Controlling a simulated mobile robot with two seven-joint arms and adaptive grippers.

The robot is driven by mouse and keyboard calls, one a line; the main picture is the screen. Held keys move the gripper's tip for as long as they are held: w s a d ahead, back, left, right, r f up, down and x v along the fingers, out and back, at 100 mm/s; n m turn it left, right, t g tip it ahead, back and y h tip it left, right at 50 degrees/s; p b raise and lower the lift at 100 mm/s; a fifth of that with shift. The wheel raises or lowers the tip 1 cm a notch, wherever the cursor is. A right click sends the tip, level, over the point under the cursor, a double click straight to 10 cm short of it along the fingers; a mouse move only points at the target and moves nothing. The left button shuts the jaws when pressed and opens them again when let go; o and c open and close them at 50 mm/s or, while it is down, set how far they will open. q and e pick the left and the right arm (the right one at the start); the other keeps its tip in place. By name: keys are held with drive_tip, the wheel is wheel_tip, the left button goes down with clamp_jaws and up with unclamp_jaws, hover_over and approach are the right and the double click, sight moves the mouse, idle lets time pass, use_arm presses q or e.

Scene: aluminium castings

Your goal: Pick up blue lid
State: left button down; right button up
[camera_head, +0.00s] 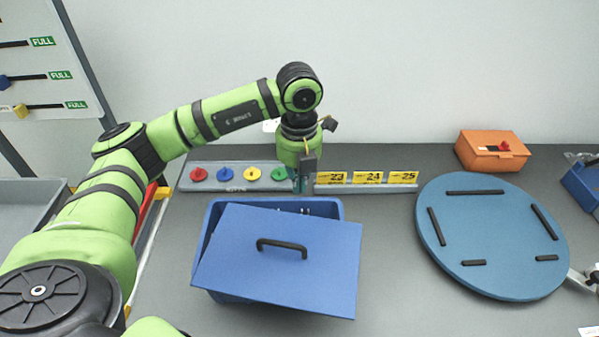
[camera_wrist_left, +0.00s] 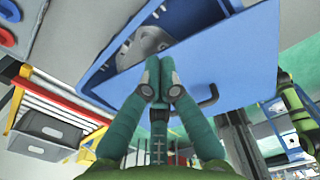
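The blue lid (camera_head: 300,275) lies askew on top of a blue bin (camera_head: 212,215), overhanging its right and front sides. Its black handle (camera_head: 282,246) faces up. My left gripper (camera_head: 302,185) points down behind the bin's back edge, apart from the lid handle. In the left wrist view, the gripper's teal fingers (camera_wrist_left: 159,70) are together with nothing seen between them. The lid (camera_wrist_left: 225,55) and its dark handle (camera_wrist_left: 208,97) show beyond and to the right of the fingers. My right gripper is not seen.
Grey castings (camera_wrist_left: 152,42) lie in the bin's uncovered part. A strip with coloured knobs (camera_head: 240,187) and a yellow-labelled rail (camera_head: 367,188) stand behind. A round blue board (camera_head: 490,240) lies right, with an orange box (camera_head: 491,152) behind it. The table between bin and board is clear.

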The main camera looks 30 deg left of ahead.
sight(299, 203)
use_arm(q)
wheel_tip(299, 203, down, 7)
drive_tip(key=shift+w+a+f+p, duration=0.1)
drive_tip(key=shift+w+p, duration=0.05)
drive_tip(key=shift+p, duration=0.95)
